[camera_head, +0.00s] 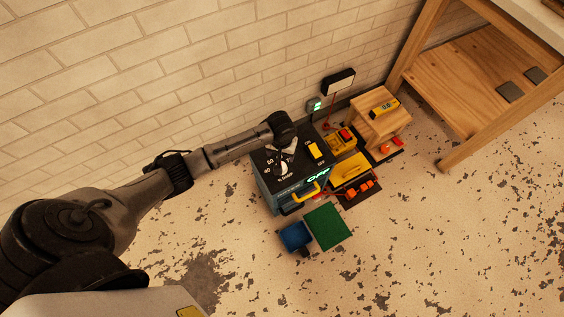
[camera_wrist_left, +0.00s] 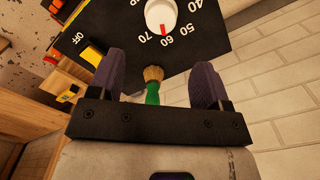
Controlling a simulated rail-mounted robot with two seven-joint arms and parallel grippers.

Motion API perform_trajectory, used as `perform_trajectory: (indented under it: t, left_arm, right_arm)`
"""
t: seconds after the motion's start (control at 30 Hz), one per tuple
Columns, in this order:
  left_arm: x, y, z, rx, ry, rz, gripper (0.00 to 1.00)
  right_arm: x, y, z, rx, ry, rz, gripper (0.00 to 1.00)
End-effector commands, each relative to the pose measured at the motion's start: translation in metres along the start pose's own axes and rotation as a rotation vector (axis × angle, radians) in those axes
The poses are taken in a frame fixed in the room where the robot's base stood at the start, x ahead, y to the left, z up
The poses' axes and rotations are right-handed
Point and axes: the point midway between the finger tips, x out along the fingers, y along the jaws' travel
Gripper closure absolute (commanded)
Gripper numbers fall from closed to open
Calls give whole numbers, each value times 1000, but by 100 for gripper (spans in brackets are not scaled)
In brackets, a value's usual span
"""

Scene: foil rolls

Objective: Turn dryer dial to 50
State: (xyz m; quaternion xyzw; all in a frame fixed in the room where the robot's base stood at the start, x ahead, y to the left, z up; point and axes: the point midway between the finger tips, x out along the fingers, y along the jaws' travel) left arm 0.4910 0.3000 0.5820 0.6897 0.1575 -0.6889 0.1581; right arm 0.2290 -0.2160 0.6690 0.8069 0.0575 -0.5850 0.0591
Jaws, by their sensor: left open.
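The dryer (camera_head: 270,192) is a dark blue-grey box with a black top panel, standing on the floor by the brick wall. Its white dial (camera_head: 284,169) is partly hidden under my left gripper (camera_head: 287,151). In the left wrist view, the dial (camera_wrist_left: 160,13) shows a red mark that points close to the printed 60. The 50 and 40 lie to its right and the 70 to its left. In that view my left gripper (camera_wrist_left: 158,72) is open, its two purple fingers apart over the panel edge and off the dial. My right gripper is out of view.
A yellow switch (camera_head: 315,150) sits on the panel near the dial. A green-handled item with a tan tip (camera_wrist_left: 152,85) shows between the fingers; its distance is unclear. Yellow tools, a wooden stool (camera_head: 372,123), a blue bin (camera_head: 296,236) and a green mat (camera_head: 327,226) stand around.

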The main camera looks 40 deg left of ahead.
Motion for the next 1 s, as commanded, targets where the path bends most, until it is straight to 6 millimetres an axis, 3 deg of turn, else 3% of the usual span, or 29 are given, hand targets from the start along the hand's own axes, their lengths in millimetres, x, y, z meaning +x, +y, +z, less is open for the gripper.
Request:
perform_trajectory:
  t: [0.03,0.2,0.5,1.0]
  left_arm:
    - [17,0,0,0,-2,-1,29]
    - [49,0,0,1,-1,-1,29]
    - [88,0,0,1,1,0,29]
    - [100,0,0,2,1,0,29]
  right_arm:
    - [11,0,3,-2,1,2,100]
    - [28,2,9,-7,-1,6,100]
    - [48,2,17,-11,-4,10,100]
    - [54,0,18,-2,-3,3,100]
